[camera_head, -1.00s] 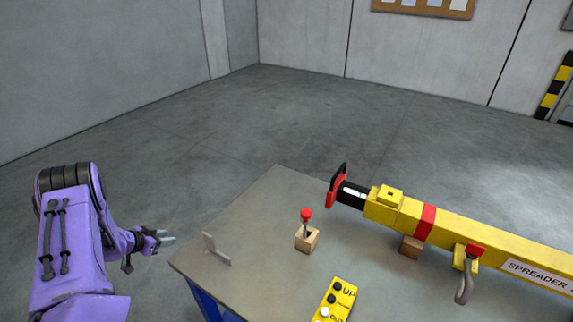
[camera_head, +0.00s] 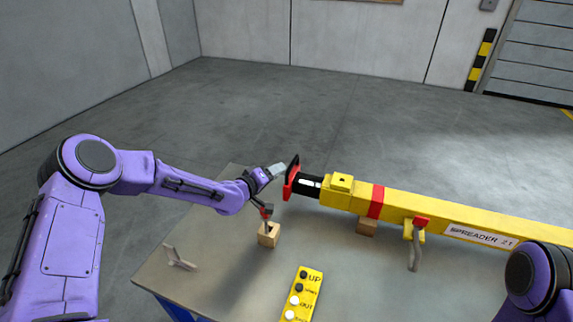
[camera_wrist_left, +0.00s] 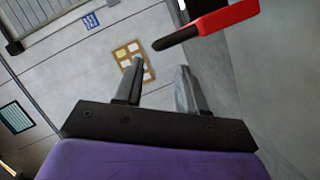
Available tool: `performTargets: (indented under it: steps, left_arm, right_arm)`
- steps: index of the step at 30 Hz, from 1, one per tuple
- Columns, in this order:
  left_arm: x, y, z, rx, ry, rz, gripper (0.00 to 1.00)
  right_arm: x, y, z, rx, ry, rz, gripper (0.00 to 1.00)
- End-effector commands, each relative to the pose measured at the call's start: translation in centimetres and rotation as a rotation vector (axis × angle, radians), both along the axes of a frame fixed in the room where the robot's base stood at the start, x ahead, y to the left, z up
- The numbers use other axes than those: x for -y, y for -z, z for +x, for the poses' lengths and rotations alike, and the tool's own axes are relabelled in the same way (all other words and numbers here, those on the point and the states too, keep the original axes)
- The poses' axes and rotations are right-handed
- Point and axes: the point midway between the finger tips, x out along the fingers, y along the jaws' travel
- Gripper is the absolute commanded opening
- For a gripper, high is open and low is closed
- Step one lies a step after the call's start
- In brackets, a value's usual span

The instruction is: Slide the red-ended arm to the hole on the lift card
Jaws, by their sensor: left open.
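The red-ended arm is a black bar (camera_head: 308,185) with a red end plate (camera_head: 290,180), sticking out of the left end of a yellow beam (camera_head: 345,190). My left gripper (camera_head: 278,169) is open just left of the red end plate in the head view. In the left wrist view the open fingers (camera_wrist_left: 157,67) have nothing between them; a red piece (camera_wrist_left: 228,18) with a black bar shows beyond them at the upper right. I cannot tell whether a finger touches it. No card reading lift and no hole can be made out. My right gripper is out of view.
A wooden block (camera_head: 269,235) with a lever stands under my left wrist, its red knob partly hidden. A yellow button box (camera_head: 304,292) lies at the front of the table. A small grey bracket (camera_head: 180,259) stands at the left.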

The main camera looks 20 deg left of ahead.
Motion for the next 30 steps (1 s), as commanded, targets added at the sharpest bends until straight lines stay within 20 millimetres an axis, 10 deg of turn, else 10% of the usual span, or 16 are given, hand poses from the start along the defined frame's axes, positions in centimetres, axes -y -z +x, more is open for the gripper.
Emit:
performTargets:
  steps: [10, 23, 27, 30]
  left_arm:
    - [2.3, 1.3, 6.2, 0.002, 0.003, 0.005, 0.4]
    - [2.7, 1.6, 7.4, 0.002, 0.002, 0.003, 0.4]
    - [2.7, 1.6, 7.4, 0.002, 0.001, 0.003, 0.0]
    - [2.7, 1.6, 7.4, 0.003, 0.002, 0.003, 0.0]
  right_arm:
    - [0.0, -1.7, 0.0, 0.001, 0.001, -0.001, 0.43]
    - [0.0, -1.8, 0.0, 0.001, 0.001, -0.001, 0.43]
    - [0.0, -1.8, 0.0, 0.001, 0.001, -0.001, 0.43]
    - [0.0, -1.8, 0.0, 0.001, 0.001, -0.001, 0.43]
